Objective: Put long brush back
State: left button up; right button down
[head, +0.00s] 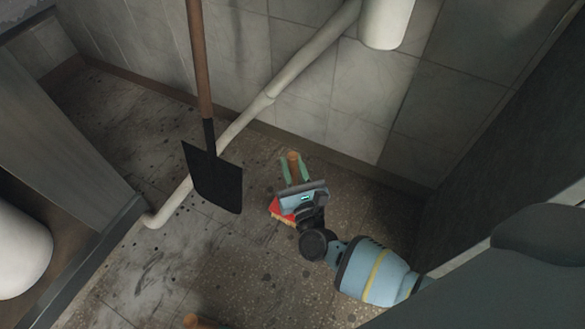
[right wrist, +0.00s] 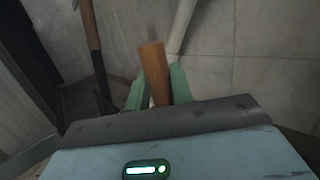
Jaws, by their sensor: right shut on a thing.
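My right gripper (head: 296,170) is low near the tiled wall, shut on the wooden handle of the long brush. The orange-brown handle tip (head: 293,157) shows between the green fingers in the head view. The brush's red head with pale bristles (head: 283,211) shows beside the gripper, partly hidden behind it. In the right wrist view the handle (right wrist: 154,72) stands up between the fingers (right wrist: 156,92), leaning slightly left. My left gripper is not in view.
A black shovel (head: 214,178) with a wooden shaft stands left of my gripper. A pale pipe (head: 268,97) runs diagonally along the wall. A dark panel (head: 505,130) bounds the right side. Speckled floor (head: 235,270) in front is mostly clear.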

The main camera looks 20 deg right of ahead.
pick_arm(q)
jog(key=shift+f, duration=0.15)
pick_arm(e)
jog(key=shift+f, duration=0.45)
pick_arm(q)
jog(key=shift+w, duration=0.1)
pick_arm(e)
jog(key=c, duration=1.2)
grip_release()
jog(key=shift+f, duration=0.1)
jog(key=shift+r, duration=0.2)
pick_arm(q)
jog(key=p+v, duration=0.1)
jog(key=p, duration=0.1)
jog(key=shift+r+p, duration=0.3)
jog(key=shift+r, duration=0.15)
pick_arm(e)
jog(key=v, duration=1.2)
